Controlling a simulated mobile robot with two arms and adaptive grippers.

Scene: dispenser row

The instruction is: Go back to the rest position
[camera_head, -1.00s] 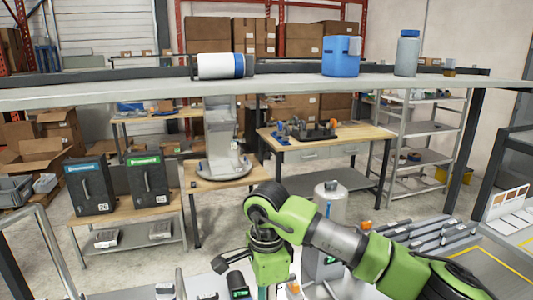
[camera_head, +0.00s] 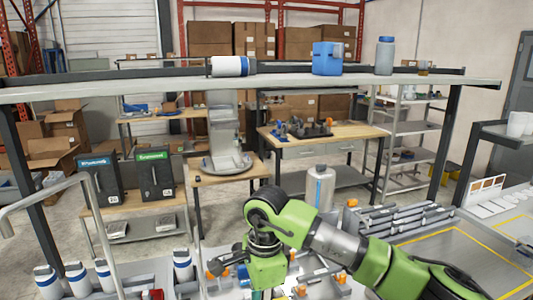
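My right arm (camera_head: 335,242), green and grey, comes in from the lower right and bends down at its wrist (camera_head: 265,262) near the bottom centre. My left arm and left gripper are not in view. No held thing can be seen.
An overhead shelf (camera_head: 120,92) crosses the view, bearing a white-blue roll (camera_head: 230,66), a blue jug (camera_head: 327,58) and a grey bottle (camera_head: 385,55). Below lie white bottles (camera_head: 75,278), a grey cylinder (camera_head: 320,188), a metal rail (camera_head: 45,197) and a yellow-lined tray (camera_head: 465,260).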

